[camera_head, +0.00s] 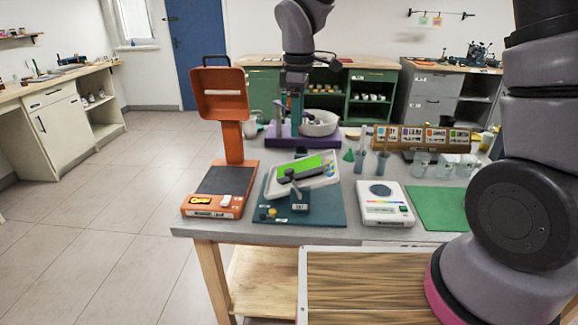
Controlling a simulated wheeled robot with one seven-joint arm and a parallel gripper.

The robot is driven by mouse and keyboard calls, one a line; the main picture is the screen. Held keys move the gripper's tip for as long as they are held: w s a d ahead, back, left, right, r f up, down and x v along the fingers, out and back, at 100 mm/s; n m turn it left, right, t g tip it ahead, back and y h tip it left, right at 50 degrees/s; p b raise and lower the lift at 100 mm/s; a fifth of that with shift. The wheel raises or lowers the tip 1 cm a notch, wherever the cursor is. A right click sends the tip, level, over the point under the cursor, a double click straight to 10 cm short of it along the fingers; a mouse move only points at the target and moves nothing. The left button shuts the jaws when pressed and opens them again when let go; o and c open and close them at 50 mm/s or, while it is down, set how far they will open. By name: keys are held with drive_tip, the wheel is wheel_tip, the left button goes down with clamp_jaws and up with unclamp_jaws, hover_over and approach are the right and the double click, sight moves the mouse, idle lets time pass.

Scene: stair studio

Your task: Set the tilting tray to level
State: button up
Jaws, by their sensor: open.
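The tilting tray (311,166) has a pale rim and a bright green surface. It sits on a teal base plate (327,212) on the workbench and is tilted, its right end higher than its left. A dark lever with a round knob (288,174) crosses in front of it, above a small labelled block (300,203). A small yellow knob (271,212) is at the plate's front left. My gripper (291,116) points down behind the tray, apart from it, near a purple stand. It is open; its fingertips are small and hard to make out.
An orange frame-like device (234,120) stands left of the tray. A white scale (384,203) and a green mat (438,207) lie right. The purple stand (303,139) with a pale bowl (318,123), beakers (420,163) and a wooden rack (425,139) stand behind.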

sight(289, 170)
drive_tip(key=shift+n, duration=0.6)
drive_tip(key=f, duration=0.4)
drive_tip(key=a+f, duration=0.1)
drive_tip(key=f, duration=0.3)
drive_tip(key=a+f, duration=0.1)
drive_tip(key=f, duration=0.3)
drive_tip(key=shift+s+f, duration=0.2)
drive_tip(key=shift+f, duration=0.15)
drive_tip(key=shift+c, duration=0.2)
clamp_jaws()
